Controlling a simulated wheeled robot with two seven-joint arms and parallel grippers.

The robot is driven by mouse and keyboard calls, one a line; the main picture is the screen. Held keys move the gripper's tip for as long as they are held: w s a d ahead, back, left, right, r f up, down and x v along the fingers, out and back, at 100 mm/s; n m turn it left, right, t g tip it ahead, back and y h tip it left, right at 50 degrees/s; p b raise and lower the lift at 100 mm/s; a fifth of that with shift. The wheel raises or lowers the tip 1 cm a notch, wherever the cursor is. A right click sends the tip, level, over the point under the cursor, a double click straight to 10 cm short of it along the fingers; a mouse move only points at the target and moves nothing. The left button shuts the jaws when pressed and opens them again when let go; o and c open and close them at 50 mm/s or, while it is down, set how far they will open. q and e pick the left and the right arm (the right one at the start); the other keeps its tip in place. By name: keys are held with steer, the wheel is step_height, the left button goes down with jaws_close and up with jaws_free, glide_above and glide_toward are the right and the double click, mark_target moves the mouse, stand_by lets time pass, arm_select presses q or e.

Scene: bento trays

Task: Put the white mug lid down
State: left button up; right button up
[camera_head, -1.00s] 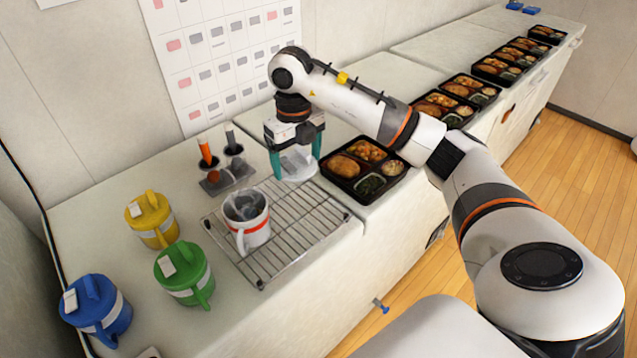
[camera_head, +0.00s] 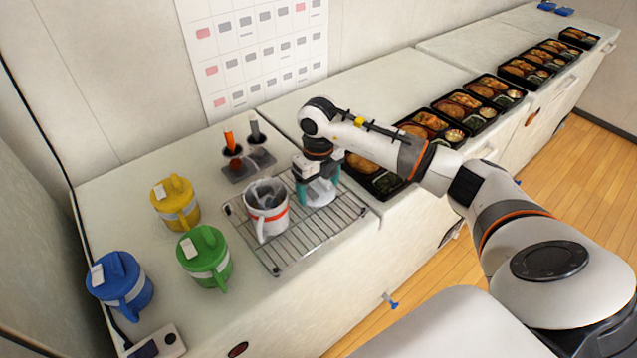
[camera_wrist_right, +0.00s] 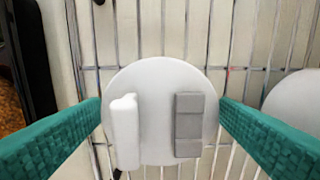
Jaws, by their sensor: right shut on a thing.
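My right gripper (camera_head: 318,196) is shut on the white mug lid (camera_wrist_right: 155,85), which sits between its teal fingers. In the right wrist view the gripper (camera_wrist_right: 161,110) has a finger at each side of the round lid, which bears a white ridge and a grey block. The lid is over the wire rack (camera_head: 285,262), just right of the white mug (camera_head: 267,226). I cannot tell whether the lid touches the rack. The mug stands upright on the rack, with its top open and a red band. My left gripper is not in view.
Yellow (camera_head: 175,203), green (camera_head: 205,258) and blue (camera_head: 120,285) lidded mugs stand left of the rack. A grey holder (camera_head: 240,170) with orange and grey handles is behind it. Bento trays (camera_head: 388,184) line the counter to the right. The rack's front is bare.

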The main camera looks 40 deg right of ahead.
mark_target(319, 192)
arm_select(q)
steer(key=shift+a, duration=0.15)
arm_select(e)
steer(key=shift+f, duration=0.2)
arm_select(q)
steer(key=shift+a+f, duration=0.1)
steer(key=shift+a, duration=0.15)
arm_select(e)
steer(key=o, duration=0.9)
steer(key=shift+r, duration=0.1)
steer(key=shift+r, duration=0.1)
steer(key=shift+r, duration=0.15)
arm_select(q)
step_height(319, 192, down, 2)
steer(key=b, duration=0.2)
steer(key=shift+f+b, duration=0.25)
steer(key=shift+b, duration=0.1)
arm_select(e)
step_height(319, 192, up, 12)
steer(key=shift+f, duration=0.1)
steer(key=shift+f, duration=0.1)
